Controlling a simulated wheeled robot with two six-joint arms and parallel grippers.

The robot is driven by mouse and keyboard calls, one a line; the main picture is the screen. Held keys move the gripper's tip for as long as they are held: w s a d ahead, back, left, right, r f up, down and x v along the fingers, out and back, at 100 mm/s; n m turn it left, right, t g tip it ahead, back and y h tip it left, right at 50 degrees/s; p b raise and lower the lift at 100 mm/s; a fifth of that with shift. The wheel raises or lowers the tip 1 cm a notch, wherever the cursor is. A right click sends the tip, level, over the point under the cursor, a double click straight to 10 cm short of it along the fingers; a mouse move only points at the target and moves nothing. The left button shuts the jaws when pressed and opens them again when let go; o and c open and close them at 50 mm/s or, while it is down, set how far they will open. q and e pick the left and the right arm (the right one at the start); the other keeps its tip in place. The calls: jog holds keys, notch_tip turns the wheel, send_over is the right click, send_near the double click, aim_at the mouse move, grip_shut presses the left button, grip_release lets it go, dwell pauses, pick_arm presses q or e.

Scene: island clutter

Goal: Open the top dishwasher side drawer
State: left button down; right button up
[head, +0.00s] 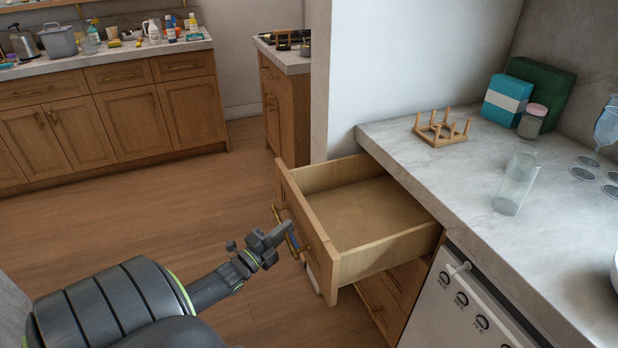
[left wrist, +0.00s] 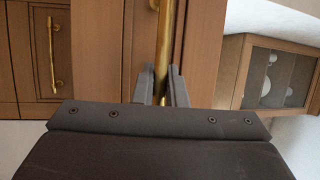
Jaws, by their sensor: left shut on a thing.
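The top side drawer (head: 365,215) beside the dishwasher is pulled well out from under the counter, and its inside looks empty. Its wooden front carries a brass bar handle (head: 291,230). My left gripper (head: 283,232) is at this handle and shut on it. In the left wrist view the handle (left wrist: 165,45) runs upright between the two fingers (left wrist: 162,88). The dishwasher (head: 465,300) is to the right of the drawer, with knobs along its front. My right gripper is not in view.
A lower drawer (head: 385,300) sits closed below the open one. The counter (head: 455,185) above holds a wooden rack (head: 441,128), glasses (head: 515,180), a jar (head: 532,121) and boxes (head: 506,100). Open wooden floor (head: 150,215) lies left of the drawer.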

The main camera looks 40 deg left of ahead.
pick_arm(q)
jog(key=s+a+p, duration=0.1)
jog(key=s+a, duration=0.2)
jog(key=s, duration=0.4)
jog(key=c, duration=1.5)
grip_release()
jog(key=s+f, duration=0.1)
jog(key=s, duration=0.4)
jog(key=s+f+b, duration=0.1)
jog(key=s, duration=0.5)
jog(key=s+f+b, duration=0.1)
jog(key=s, duration=0.5)
jog(key=shift+s+d+f, duration=0.1)
jog(key=shift+d, duration=0.05)
jog(key=shift+f, duration=0.1)
